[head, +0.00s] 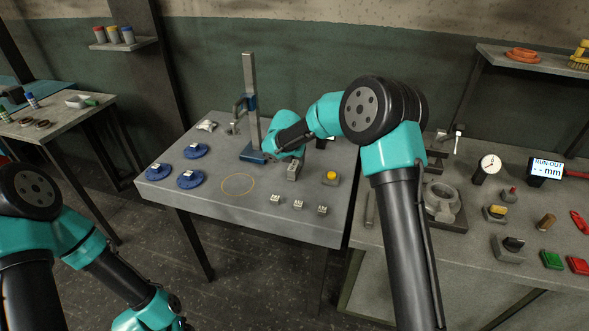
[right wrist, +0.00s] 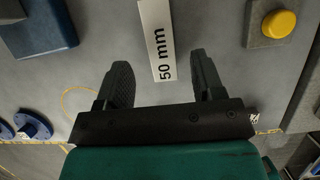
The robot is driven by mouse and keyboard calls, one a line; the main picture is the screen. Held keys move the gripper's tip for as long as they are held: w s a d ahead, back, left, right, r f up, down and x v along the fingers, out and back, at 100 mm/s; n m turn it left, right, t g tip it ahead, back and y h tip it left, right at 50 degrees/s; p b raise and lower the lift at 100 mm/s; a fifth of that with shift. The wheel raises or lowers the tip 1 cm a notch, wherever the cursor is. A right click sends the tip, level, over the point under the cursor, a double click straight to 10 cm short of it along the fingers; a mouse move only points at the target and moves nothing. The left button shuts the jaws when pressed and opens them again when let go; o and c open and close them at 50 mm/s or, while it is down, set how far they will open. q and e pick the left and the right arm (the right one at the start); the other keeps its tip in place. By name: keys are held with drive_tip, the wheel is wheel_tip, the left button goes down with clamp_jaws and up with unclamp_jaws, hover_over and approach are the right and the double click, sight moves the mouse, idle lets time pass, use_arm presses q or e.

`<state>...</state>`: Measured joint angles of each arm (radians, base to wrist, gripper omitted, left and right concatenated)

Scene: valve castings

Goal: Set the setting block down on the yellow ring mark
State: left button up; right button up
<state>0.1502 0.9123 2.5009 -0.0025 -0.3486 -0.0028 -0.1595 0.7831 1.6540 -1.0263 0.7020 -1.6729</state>
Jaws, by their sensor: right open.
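The setting block (right wrist: 157,30) is a pale grey bar marked "50 mm" in the right wrist view. In the head view the block (head: 293,171) stands on the grey table just below my right gripper (head: 291,159). In the right wrist view my right gripper (right wrist: 160,68) is open, with one dark finger on each side of the block's near end and gaps between. The yellow ring mark (head: 238,194) is a thin empty circle on the table, left of the block; part of it shows in the right wrist view (right wrist: 66,98). My left arm is at lower left; its fingers are not visible.
A height stand with a blue base (head: 252,156) stands behind the ring. Several blue flanged castings (head: 190,179) lie left of it. Small numbered blocks (head: 298,205) line the front edge. A yellow button box (head: 331,178) is right of the block.

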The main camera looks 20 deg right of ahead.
sight(294, 163)
drive_tip(key=shift+x, duration=2.55)
drive_tip(key=shift+w+d, duration=0.15)
clamp_jaws()
drive_tip(key=shift+r, duration=0.15)
